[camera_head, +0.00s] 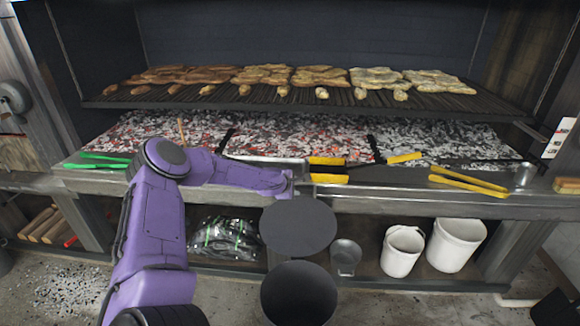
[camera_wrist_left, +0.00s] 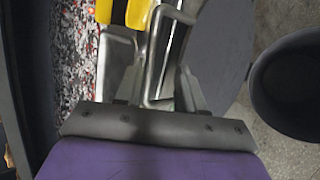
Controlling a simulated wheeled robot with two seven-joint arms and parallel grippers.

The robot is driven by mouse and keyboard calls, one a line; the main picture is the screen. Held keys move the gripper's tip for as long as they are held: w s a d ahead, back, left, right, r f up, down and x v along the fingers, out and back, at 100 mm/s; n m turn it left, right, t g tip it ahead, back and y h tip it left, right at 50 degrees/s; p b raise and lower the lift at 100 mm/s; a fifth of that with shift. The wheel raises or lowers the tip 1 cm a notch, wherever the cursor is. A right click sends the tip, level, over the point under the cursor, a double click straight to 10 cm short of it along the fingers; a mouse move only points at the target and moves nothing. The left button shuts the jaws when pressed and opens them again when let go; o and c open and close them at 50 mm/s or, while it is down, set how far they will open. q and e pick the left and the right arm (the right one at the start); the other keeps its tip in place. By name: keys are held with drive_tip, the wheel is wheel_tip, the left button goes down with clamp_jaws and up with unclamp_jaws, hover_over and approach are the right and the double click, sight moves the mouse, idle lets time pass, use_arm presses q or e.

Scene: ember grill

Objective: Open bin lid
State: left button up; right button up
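The bin (camera_head: 298,293) stands on the floor in front of the grill, its round dark mouth uncovered. Its open interior also shows at the right of the left wrist view (camera_wrist_left: 295,85). A round grey lid (camera_head: 298,227) is raised behind the mouth, its flat face toward the head camera; part of it shows in the wrist view (camera_wrist_left: 222,50). My left gripper (camera_head: 296,178) is at the lid's upper edge, by the counter front. In the wrist view, a bent metal bar (camera_wrist_left: 152,75) lies between its fingers (camera_wrist_left: 158,85); whether they grip it is unclear. My right gripper is out of view.
Yellow-handled tongs (camera_head: 468,182) and green-handled tools (camera_head: 98,160) lie along the counter edge. Glowing coals (camera_head: 310,130) and a grate with meat (camera_head: 300,80) are behind. White buckets (camera_head: 402,252) and a small metal cup (camera_head: 345,257) stand right of the bin.

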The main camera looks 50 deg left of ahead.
use_arm(q)
drive_tip(key=p+v, duration=0.1)
drive_tip(key=v, duration=0.3)
drive_tip(key=shift+s+d+r, duration=0.1)
drive_tip(key=shift+s+r, duration=0.15)
drive_tip(key=shift+s, duration=0.1)
